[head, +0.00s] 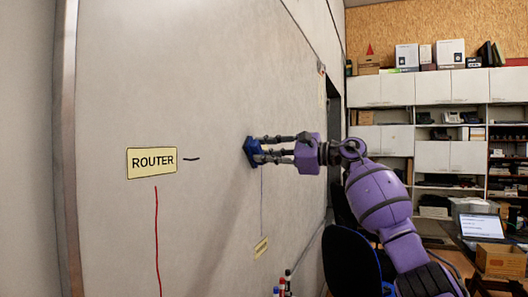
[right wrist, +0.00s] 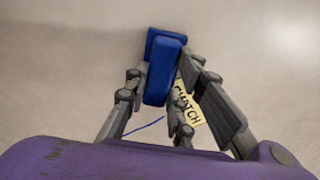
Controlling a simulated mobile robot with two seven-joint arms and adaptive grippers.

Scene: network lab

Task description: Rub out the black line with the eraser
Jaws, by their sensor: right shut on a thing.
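A short black line (head: 191,159) is on the pale board, just right of the yellow ROUTER label (head: 152,162). My right gripper (head: 263,150) is shut on the blue eraser (head: 250,152), to the right of the black line. The eraser is at the board surface; I cannot tell whether it touches. In the right wrist view the eraser (right wrist: 163,70) sits between the fingers, and the yellow SWITCH label (right wrist: 188,108) shows partly behind them. My left gripper is not in view.
A red line (head: 157,240) runs down below the ROUTER label. A thin blue line (head: 262,200) runs down to a tilted yellow label (head: 261,247). Several markers (head: 283,286) stand at the board's bottom edge. A blue chair (head: 350,262) is near my right arm.

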